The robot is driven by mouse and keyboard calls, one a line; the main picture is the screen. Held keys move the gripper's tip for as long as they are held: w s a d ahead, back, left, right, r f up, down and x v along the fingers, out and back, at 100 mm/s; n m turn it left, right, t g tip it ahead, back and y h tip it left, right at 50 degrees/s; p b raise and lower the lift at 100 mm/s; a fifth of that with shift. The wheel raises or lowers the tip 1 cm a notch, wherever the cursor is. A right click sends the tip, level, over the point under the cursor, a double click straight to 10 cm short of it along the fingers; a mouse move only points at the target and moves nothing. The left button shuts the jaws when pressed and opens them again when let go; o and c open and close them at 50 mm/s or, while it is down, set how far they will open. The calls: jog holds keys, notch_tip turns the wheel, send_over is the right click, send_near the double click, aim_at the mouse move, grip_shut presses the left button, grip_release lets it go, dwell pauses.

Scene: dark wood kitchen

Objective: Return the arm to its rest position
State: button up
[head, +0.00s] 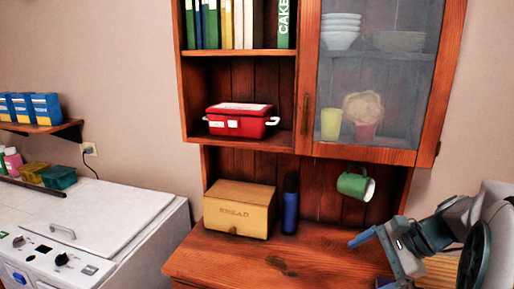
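My gripper (373,260) is at the lower right, in front of the wooden hutch counter (285,262). Its two blue-tipped fingers point left and stand well apart, with the counter showing between them and nothing held. My grey arm comes in from the right edge and hides the right end of the counter. The lower finger is partly cut off by the bottom edge.
A bread box (238,209) and a dark blue bottle (290,204) stand on the counter. A green mug (355,184) hangs above it, near my gripper. A red container (240,121) sits on the shelf. A white chest appliance (100,225) stands left.

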jog(key=s+a+f+n+h, duration=0.4)
jog(key=s+a+n+h, duration=0.4)
jog(key=s+n, duration=0.4)
jog(key=a+n, duration=0.1)
jog(key=n, duration=0.2)
jog(key=shift+n, duration=0.4)
dwell(0.4)
